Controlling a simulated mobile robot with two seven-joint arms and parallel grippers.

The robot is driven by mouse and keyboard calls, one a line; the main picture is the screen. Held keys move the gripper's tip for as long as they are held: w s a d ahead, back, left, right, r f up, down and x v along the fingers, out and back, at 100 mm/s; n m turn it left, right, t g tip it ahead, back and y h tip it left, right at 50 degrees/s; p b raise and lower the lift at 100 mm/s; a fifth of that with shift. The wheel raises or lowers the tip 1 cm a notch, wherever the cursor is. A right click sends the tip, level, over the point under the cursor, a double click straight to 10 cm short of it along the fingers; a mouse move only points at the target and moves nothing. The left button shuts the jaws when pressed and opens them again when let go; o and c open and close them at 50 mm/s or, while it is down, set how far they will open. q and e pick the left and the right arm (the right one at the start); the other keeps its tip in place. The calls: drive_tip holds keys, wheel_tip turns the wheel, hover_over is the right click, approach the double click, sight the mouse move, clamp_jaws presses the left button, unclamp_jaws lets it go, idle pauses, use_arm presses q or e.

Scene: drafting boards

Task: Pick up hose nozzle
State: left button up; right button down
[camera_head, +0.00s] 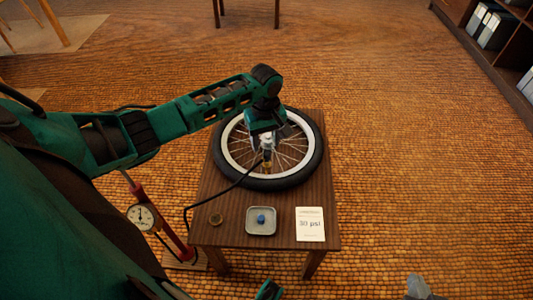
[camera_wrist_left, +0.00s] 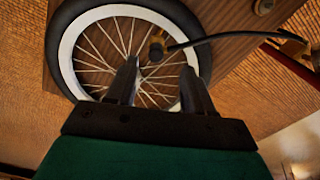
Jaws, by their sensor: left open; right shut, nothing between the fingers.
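The hose nozzle (camera_head: 267,160) is a small brass-coloured fitting on the end of a thin black hose, over the spokes of the bicycle wheel (camera_head: 233,169). My left gripper (camera_head: 267,143) is open, just above the nozzle and reaching down over the wheel. In the left wrist view, the nozzle (camera_wrist_left: 157,48) shows beyond and between the two spread finger tips (camera_wrist_left: 158,72), with no clear contact.
The wheel lies flat on a small wooden table (camera_head: 328,215). In front are a grey dish (camera_head: 248,230) with a blue cap (camera_head: 261,219), a small brass ring (camera_head: 216,220) and a "30 psi" card (camera_head: 310,225). A red pump (camera_head: 172,235) with a gauge (camera_head: 143,217) stands left.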

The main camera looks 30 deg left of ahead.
sight(267, 154)
use_arm(q)
drive_tip(key=f+b, duration=0.1)
drive_tip(key=f, duration=0.2)
drive_tip(key=f+b, duration=0.2)
drive_tip(key=f, duration=0.2)
drive_tip(key=shift+w+d+f, duration=0.1)
drive_tip(key=shift+w+d, duration=0.05)
drive_tip(key=shift+w, duration=0.05)
drive_tip(key=shift+c, duration=0.5)
clamp_jaws()
